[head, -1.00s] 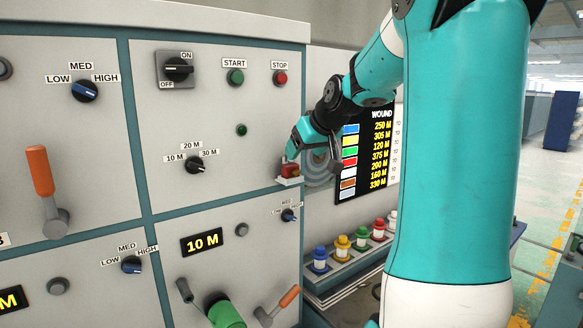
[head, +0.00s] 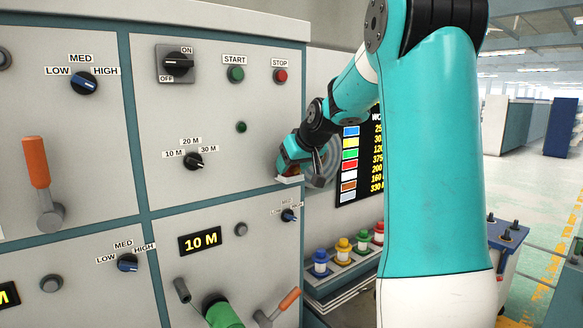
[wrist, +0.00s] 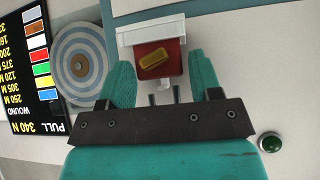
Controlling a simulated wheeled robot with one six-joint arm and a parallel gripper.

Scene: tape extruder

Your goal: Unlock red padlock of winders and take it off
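The red padlock (wrist: 174,62), with a brass-coloured block (wrist: 153,58) on its face, sits at a white bracket (wrist: 150,32) in the wrist view. Two short grey metal posts show just below it. My gripper (wrist: 164,75) has its two teal fingers spread, one on each side of the padlock, with small gaps showing. In the head view my gripper (head: 288,163) is at the right edge of the grey cabinet front, just above the white bracket (head: 289,180). It hides most of the padlock there.
A round blue-and-white ringed disc (wrist: 82,63) and the black display board (wrist: 33,75) are beside my gripper. A green button (wrist: 270,142) is at lower right in the wrist view. A START button (head: 236,74) and a selector knob (head: 194,161) are on the cabinet.

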